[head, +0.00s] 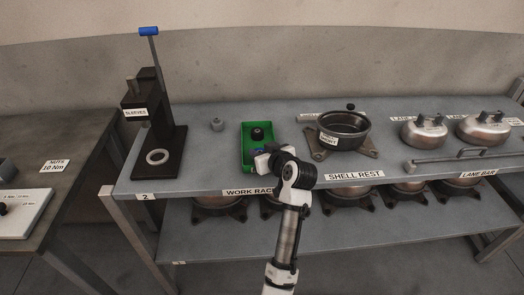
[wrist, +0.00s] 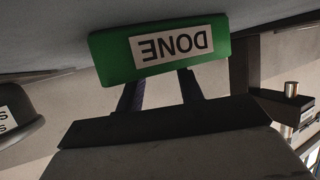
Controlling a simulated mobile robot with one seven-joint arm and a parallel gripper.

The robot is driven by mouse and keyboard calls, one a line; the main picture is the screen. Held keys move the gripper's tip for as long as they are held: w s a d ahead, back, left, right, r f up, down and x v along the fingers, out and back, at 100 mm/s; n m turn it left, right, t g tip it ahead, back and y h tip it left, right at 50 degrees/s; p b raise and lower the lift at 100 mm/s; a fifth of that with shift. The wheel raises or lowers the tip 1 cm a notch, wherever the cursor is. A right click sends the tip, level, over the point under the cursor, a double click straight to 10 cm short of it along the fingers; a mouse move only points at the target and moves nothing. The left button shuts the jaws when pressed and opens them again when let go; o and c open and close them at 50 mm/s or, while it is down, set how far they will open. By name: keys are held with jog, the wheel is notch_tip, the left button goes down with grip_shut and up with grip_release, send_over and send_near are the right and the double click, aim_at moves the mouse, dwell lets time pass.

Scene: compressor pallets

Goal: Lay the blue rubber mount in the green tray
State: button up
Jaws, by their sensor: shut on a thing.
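The green tray (head: 246,157) lies on the work bench, and its wall with an upside-down DONE label (wrist: 105,62) fills the top middle of the wrist view. My gripper (head: 263,155) is at the near end of the tray, shut on the blue rubber mount (head: 257,151). Only a small blue patch of the mount shows in the head view. In the wrist view the fingers (wrist: 162,88) run up behind the tray wall, which hides their tips and the mount. A dark round part (head: 257,132) sits in the tray's far half.
A black press (head: 166,122) with a blue-ended lever stands left of the tray. A small grey part (head: 217,125) sits between them. A metal shell (head: 343,130) on a bracket stands to the right, with domed covers (head: 424,133) beyond. More shells stand on the lower shelf.

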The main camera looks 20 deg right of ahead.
jog(key=o, duration=1.1)
jog(key=shift+f, duration=0.1)
jog(key=shift+c, duration=0.2)
jog(key=shift+r+p, duration=0.3)
jog(key=b+v, duration=0.2)
jog(key=v, duration=1)
jog(key=shift+b, duration=0.35)
jog(key=shift+f, duration=0.1)
